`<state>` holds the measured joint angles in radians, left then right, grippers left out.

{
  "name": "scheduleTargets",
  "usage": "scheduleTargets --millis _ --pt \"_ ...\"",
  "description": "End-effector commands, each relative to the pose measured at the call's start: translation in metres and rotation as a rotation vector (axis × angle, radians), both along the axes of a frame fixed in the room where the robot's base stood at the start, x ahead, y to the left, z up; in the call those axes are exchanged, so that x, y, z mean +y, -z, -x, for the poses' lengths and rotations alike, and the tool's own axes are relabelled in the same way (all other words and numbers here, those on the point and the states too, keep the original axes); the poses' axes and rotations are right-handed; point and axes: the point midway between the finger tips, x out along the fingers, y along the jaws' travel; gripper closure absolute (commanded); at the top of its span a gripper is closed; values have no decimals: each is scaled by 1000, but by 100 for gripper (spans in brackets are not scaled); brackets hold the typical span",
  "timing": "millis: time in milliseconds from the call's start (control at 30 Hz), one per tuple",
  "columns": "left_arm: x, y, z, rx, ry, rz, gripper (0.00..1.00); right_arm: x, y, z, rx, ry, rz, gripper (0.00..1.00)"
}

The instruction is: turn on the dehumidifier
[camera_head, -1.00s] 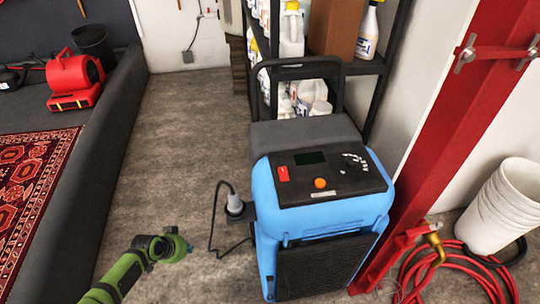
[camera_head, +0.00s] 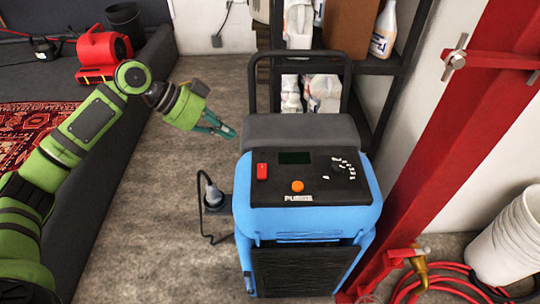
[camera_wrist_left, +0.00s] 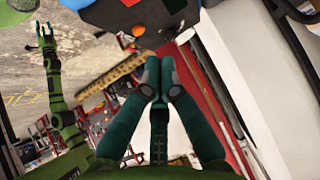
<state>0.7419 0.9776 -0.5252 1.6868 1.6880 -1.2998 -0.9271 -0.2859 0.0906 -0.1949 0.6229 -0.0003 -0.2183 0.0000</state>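The blue dehumidifier (camera_head: 305,222) stands upright on the floor, its black control panel (camera_head: 325,190) facing up. The panel has a red switch (camera_head: 262,171), an orange button (camera_head: 297,186), a dark display and a dial. My left gripper (camera_head: 231,132) is just left of the dehumidifier's grey top, behind the panel, touching nothing. In the left wrist view its fingertips (camera_wrist_left: 161,75) are together and empty; the orange button (camera_wrist_left: 138,30) shows beyond them. My right gripper (camera_wrist_left: 46,34) shows small at the left of that view, its fingers seemingly apart; the head view does not show it.
A plug and cord (camera_head: 212,195) are at the dehumidifier's left side. A black handle (camera_head: 343,85) rises behind it. A red post (camera_head: 450,130) stands close on the right, with a red hose (camera_head: 430,284) and white buckets (camera_head: 512,240).

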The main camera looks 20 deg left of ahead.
Motion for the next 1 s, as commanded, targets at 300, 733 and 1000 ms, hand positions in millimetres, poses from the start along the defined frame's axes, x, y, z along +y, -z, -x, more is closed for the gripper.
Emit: scheduleTargets --millis 300,733,1000 --pt "-2 1 -1 0 -1 1 100 19 0 20 30 -5 -24 60" --pt "-49 50 -21 2 0 3 100 5 -15 13 20 1 -6 60" --pt "-65 91 -32 3 -4 1 100 5 -24 12 18 1 -7 60"
